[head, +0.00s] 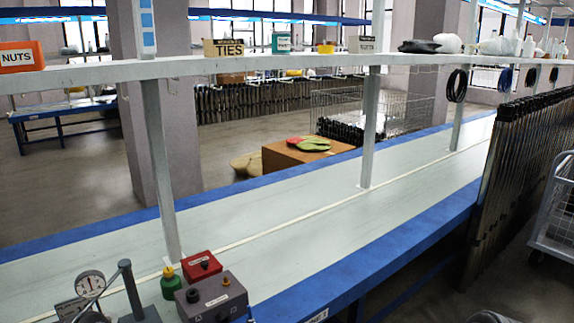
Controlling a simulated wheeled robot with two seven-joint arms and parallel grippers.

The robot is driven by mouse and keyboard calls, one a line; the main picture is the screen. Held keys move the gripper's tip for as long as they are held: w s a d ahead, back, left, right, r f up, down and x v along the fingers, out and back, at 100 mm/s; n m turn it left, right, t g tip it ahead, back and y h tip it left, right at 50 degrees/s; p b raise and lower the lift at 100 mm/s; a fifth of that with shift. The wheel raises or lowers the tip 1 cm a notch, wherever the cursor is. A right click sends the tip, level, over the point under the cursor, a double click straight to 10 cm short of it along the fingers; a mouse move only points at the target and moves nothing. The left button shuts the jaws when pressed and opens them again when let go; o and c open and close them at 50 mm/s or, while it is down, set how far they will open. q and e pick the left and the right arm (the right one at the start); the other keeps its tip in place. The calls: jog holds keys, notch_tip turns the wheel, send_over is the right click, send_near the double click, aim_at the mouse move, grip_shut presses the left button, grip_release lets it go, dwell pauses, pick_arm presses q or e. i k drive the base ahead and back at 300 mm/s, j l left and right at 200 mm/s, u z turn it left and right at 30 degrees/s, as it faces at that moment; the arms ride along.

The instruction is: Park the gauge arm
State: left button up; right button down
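A round white-faced dial gauge (90,283) stands at the near left end of the bench, low in the head view. Beside it a dark grey post (130,284) with a rounded top rises from a dark block (140,315). A thin arm or rod (107,287) seems to run between the gauge and the post top; its exact joint is too small to tell. The lower part of this fixture is cut off by the picture's bottom edge.
Right of the fixture stand a green bottle (171,286) with a yellow tip, a red box (201,265) and a grey control box (213,298) with knobs. The pale bench top (310,235) beyond is clear. Shelf uprights (160,170) rise from it, carrying a long shelf (270,64).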

aim_at(98, 281)
jog(key=j+u, duration=0.1)
jog(key=u, duration=1.15)
